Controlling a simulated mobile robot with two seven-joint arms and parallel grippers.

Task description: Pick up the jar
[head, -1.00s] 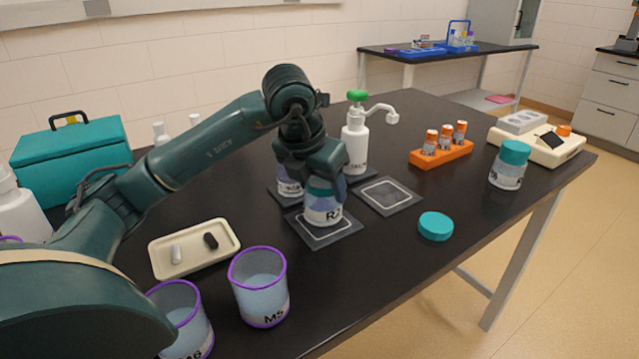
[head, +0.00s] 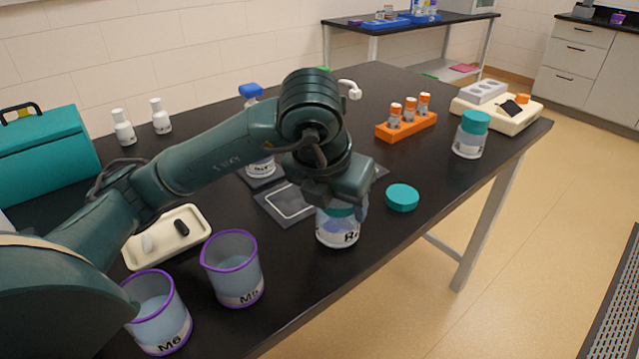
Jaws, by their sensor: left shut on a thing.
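A clear jar (head: 338,230) with a white label starting with "R" and some teal at its top is in my left gripper (head: 340,205). The gripper is shut on the jar's top from above, and the fingers hide much of that part. The jar is off the dark square mat (head: 290,203), to its right and nearer the front edge. I cannot tell how far it is above the table. Another jar with a teal lid (head: 472,135) stands at the right. My right gripper is not in view.
A loose teal lid (head: 402,198) lies right of the held jar. Two purple-rimmed beakers (head: 233,268) (head: 158,312) and a cream tray (head: 168,237) stand at the front left. An orange rack (head: 407,126) holds vials. A blue-topped bottle (head: 251,92) stands behind my arm.

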